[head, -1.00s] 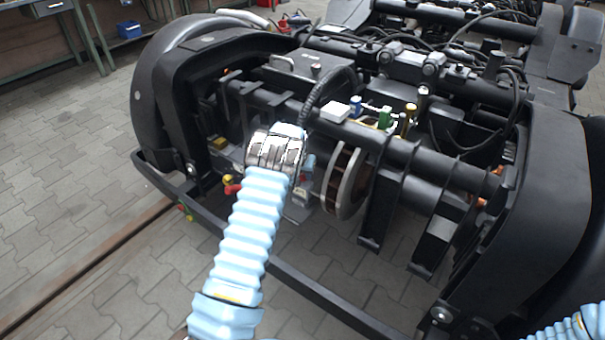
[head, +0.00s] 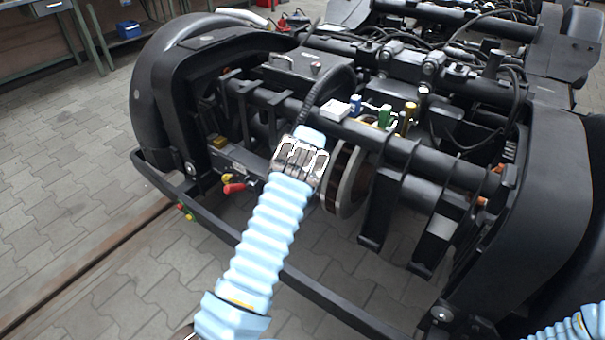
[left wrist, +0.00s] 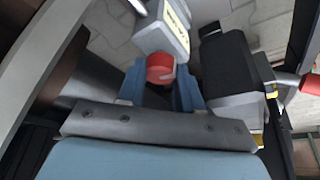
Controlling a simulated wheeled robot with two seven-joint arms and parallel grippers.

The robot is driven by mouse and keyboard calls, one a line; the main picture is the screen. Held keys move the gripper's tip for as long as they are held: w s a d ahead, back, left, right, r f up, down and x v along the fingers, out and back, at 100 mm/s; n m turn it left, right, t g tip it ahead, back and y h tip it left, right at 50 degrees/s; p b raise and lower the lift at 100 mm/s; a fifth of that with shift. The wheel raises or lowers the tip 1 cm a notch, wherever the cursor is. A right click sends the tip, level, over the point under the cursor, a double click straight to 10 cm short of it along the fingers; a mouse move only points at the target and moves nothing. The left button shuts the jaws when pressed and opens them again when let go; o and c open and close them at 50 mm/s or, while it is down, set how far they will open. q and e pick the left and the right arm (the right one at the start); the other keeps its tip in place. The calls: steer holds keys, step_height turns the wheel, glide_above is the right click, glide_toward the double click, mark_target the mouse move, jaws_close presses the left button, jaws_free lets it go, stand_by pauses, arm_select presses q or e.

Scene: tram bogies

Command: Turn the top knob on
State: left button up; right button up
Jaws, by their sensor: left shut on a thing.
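A red round knob (left wrist: 160,68) sits at the end of a pale grey box with a yellow label (left wrist: 177,22) in the left wrist view. My left gripper (left wrist: 160,92) has its two blue fingers on either side of the knob and is shut on it. The fingers hide the knob's lower part. In the head view, my left wrist reaches in front of the bogie's wheel and covers the gripper and this knob. A red handle (head: 234,188) with a yellow piece beside it shows left of my wrist. My right gripper is out of view.
The black bogie frame (head: 440,165) surrounds the reach, with crossbars above and a low front bar (head: 315,293). A brown-rimmed wheel (head: 350,185) stands just right of my wrist. In the left wrist view, another red part (left wrist: 309,85) lies at the right. Paved floor is free in front.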

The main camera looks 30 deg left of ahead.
arm_select(q)
steer(key=shift+n+g+y+b, duration=0.3)
steer(key=shift+n+y, duration=0.1)
steer(key=shift+n, duration=0.7)
steer(key=shift+w, duration=0.1)
steer(key=o, duration=1)
steer(key=shift+o, duration=0.2)
steer(key=shift+r, duration=0.1)
steer(key=v, duration=1.3)
steer(key=shift+r, duration=0.3)
steer(key=shift+d+f, duration=0.1)
